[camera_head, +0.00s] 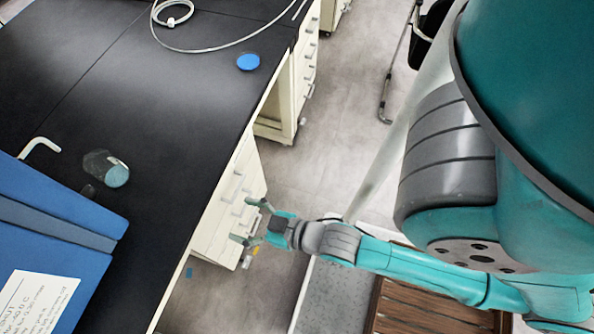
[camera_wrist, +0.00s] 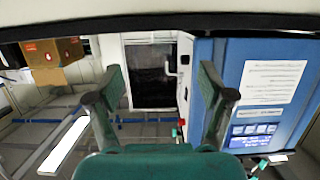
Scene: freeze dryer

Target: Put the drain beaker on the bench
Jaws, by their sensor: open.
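A clear glass beaker (camera_head: 97,164) with pale blue at its bottom end is on the black bench (camera_head: 170,120), close to the blue freeze dryer (camera_head: 60,225). I cannot tell whether it stands or lies. A white drain tube (camera_head: 40,146) sticks out of the dryer near it. My gripper (camera_head: 252,221) is open and empty, beside the bench's drawer front, to the right of the beaker and apart from it. In the wrist view the open fingers (camera_wrist: 167,88) show with nothing between them. The beaker cannot be made out there.
A blue disc (camera_head: 248,62) and a coiled hose (camera_head: 205,48) lie on the bench's far part. White drawers (camera_head: 235,195) stand under its edge. The bench middle is clear. A brown slatted pallet (camera_head: 425,305) is at lower right. The wrist view shows a cardboard box (camera_wrist: 52,52).

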